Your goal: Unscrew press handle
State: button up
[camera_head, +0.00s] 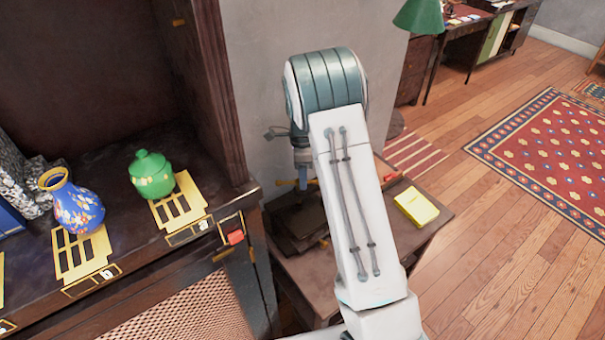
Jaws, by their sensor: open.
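A dark press (292,222) stands on a small wooden side table (325,280) against the grey wall, largely hidden by my arm. A short yellowish bar (285,183) shows at its top and looks like its handle. My gripper (302,178) points down at the top of the press, close to the bar. It is open. The fingertips are small and partly covered by the arm, so I cannot tell whether they touch the handle or stand around it.
A yellow book (416,206) lies on the table's right side. On the dark cabinet at left stand a green lidded pot (152,175) and a blue floral vase (72,204) on gold grilles. A red button (235,238) sits at its corner. Wooden floor (480,250) is free at right.

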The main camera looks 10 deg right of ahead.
jog(key=shift+c, duration=0.2)
grip_shut()
